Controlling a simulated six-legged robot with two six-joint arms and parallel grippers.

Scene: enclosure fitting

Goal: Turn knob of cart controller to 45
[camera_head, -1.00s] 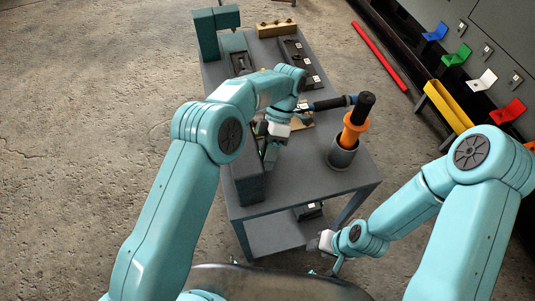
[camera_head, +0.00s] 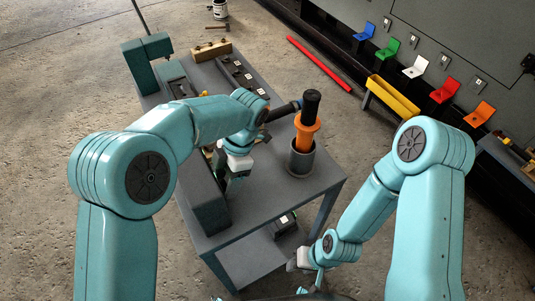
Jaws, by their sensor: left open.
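The grey cart (camera_head: 270,200) stands in front of me. A dark teal upright box (camera_head: 203,195) is on its left edge; I cannot tell whether it is the cart controller. No knob or dial marking can be made out, and my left arm hides part of the cart top. My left gripper (camera_head: 236,172) is open, pointing down over the cart top just right of the box. I cannot tell whether it touches anything. My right gripper (camera_head: 306,266) is low by the cart's near right side, apart from the box; its fingers are too unclear to read.
A grey cup (camera_head: 301,160) holding an orange and black tool (camera_head: 308,125) stands on the cart's right side. A wooden block (camera_head: 212,51) and black fixtures (camera_head: 240,76) are at the far end. A red bar (camera_head: 318,63) lies on the floor. Coloured brackets line the right wall.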

